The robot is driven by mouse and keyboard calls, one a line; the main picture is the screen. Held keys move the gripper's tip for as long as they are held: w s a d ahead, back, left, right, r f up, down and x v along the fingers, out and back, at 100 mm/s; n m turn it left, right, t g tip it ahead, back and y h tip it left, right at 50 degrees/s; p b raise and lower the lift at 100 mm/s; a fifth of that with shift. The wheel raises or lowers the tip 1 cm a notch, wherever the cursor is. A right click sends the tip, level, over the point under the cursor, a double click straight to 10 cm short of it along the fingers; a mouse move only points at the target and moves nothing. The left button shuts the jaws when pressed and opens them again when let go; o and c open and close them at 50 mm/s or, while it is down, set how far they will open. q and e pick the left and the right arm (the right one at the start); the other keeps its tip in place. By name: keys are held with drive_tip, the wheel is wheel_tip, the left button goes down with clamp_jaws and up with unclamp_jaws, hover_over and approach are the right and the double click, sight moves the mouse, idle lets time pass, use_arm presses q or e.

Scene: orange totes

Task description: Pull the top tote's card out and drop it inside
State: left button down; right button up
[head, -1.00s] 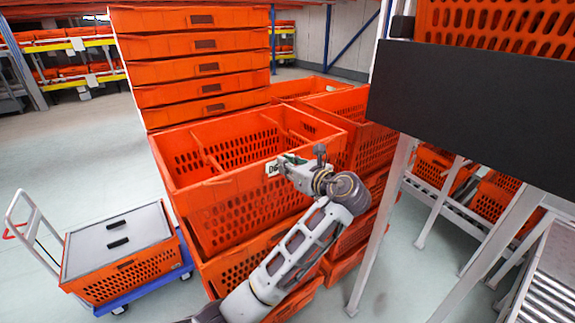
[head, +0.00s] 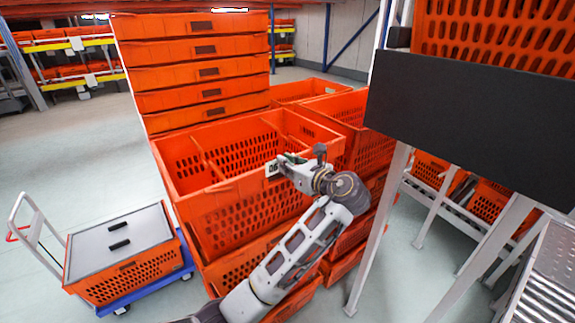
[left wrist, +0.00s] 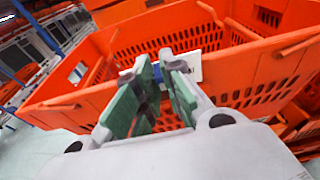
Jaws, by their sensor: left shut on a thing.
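The top tote (head: 235,205) is an orange slatted crate with its top open, on a stack in the middle of the head view. It also shows in the left wrist view (left wrist: 262,65). The white card (head: 272,169) with dark marks is at the tote's front wall near the rim. In the left wrist view the card (left wrist: 194,66) shows behind and beside the fingers. My left gripper (head: 284,163) is shut on the card; its green-padded fingers (left wrist: 155,82) are at the wall. How far the card sits in its holder is hidden. My right gripper is not in view.
A tall stack of orange totes (head: 205,72) stands behind. More totes (head: 335,110) stand to the right. A dark panel (head: 470,120) on pale legs is at the right. A cart with a grey-lidded tote (head: 118,245) stands at left on open floor.

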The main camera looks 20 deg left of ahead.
use_arm(q)
drive_tip(key=shift+d+r+p, duration=0.1)
drive_tip(key=shift+r+p, duration=0.7)
drive_tip(key=shift+r, duration=0.25)
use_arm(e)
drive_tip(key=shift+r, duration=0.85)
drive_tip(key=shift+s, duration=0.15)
use_arm(q)
drive_tip(key=shift+w+d+r+m+t+h, duration=0.1)
drive_tip(key=shift+d+r+m+t+h, duration=0.2)
drive_tip(key=shift+d+r+m+t, duration=0.1)
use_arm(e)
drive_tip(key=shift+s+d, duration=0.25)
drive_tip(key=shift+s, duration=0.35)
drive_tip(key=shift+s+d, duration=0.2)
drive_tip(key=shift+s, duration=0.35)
